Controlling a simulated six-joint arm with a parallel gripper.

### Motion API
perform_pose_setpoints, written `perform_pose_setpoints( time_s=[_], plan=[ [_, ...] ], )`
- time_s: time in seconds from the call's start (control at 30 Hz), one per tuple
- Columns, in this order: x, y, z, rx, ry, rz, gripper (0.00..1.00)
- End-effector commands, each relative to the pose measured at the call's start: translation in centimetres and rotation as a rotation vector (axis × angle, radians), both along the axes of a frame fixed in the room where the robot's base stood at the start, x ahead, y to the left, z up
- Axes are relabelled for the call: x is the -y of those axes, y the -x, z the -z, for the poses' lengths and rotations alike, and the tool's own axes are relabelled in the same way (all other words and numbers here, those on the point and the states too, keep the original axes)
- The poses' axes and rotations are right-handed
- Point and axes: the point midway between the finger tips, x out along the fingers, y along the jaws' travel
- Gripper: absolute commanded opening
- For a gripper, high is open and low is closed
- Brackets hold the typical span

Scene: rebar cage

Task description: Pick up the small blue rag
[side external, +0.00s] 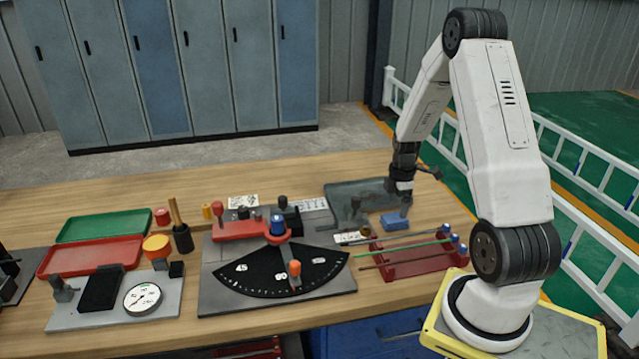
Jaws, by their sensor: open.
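The small blue rag (391,223) lies on the wooden table near its right part, at the front edge of a dark grey tray (345,192). It looks like a small flat folded block. My gripper (404,209) points down right over the right end of the rag, with its fingertips at about the rag's height. It is open. Only one finger shows clearly, so I cannot tell whether the rag lies between the fingers or whether they touch it.
A red rack (420,262) with thin rods stands just in front of the rag. A bending plate with a black angle scale (282,282) is to the left. Farther left are a dial gauge (142,298) and red and green trays (103,227). The table behind is clear.

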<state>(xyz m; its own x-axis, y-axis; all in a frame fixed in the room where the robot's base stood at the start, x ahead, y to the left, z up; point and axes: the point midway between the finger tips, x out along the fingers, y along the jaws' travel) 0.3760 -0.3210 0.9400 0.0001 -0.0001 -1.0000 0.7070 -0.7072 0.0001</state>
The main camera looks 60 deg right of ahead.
Motion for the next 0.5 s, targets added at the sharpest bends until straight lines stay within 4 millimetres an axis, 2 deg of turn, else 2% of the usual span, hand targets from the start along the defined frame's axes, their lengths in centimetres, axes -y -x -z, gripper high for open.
perform_pose_setpoints(
  time_s=[0.17, 0.5],
  plan=[
    [-0.1, 0.0, 0.9, -0.001, -0.001, 0.000, 1.00],
    [-0.3, 0.1, 4.3, -0.001, -0.001, 0.000, 1.00]
  ],
)
